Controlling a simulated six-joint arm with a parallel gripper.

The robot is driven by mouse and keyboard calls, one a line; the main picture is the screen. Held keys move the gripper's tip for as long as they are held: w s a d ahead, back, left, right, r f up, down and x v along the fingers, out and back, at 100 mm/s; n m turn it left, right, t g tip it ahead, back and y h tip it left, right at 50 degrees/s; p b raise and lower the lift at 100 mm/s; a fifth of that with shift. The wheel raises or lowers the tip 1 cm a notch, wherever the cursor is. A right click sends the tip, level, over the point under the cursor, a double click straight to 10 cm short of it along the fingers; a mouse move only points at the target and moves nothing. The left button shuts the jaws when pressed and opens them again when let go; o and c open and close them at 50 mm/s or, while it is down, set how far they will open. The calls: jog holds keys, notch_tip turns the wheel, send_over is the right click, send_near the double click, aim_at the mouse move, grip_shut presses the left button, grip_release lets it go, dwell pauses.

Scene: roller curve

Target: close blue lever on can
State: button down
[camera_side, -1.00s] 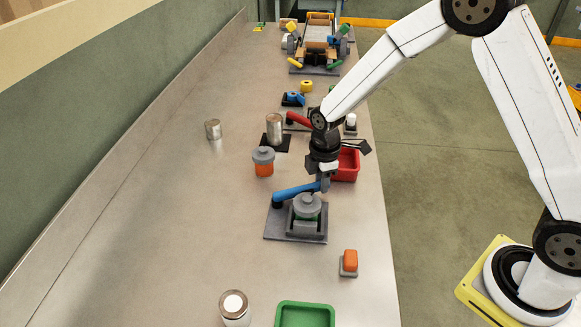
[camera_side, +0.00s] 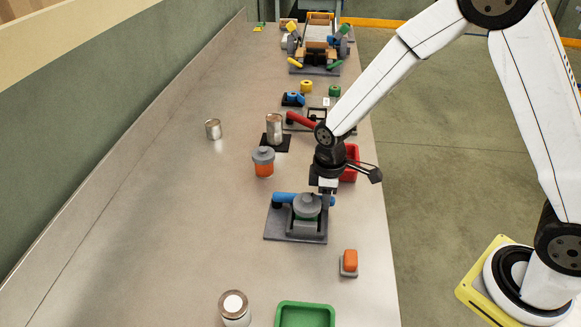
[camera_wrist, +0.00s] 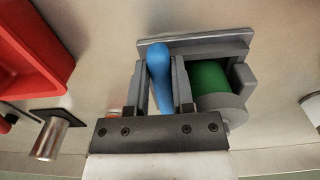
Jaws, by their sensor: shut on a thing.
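The blue lever (camera_side: 290,198) lies across the far side of a grey fixture (camera_side: 283,236). In the wrist view the can (camera_wrist: 208,78) is at the right of the lever (camera_wrist: 161,72). My gripper (camera_side: 327,203) points down at the right end of the lever. In the wrist view its two fingers (camera_wrist: 160,88) are on either side of the blue lever, shut on it. The lever's pivot end is at the left in the side view.
A red bin (camera_side: 350,160) stands behind my gripper, with a red lever (camera_side: 301,121) beyond it. An orange block (camera_side: 349,262) and a green tray (camera_side: 305,314) are nearer the camera. The left bench is mostly clear.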

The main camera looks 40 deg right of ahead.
jog(key=shift+a, duration=0.1)
jog(key=shift+c, duration=2.4)
grip_release()
jog(key=shift+r, duration=0.15)
jog(key=shift+r, duration=3.8)
jog(key=shift+s, duration=0.1)
jog(key=shift+s+d+r+m, duration=0.1)
jog(key=shift+s+d+m, duration=0.3)
jog(key=shift+s, duration=0.05)
jog(key=s+d+m+t, duration=0.2)
jog(key=s+d+m, duration=0.3)
jog(key=s+m, duration=0.3)
jog(key=shift+s+d+t, duration=0.15)
jog(key=shift+s+t, duration=0.15)
jog(key=shift+s, duration=0.85)
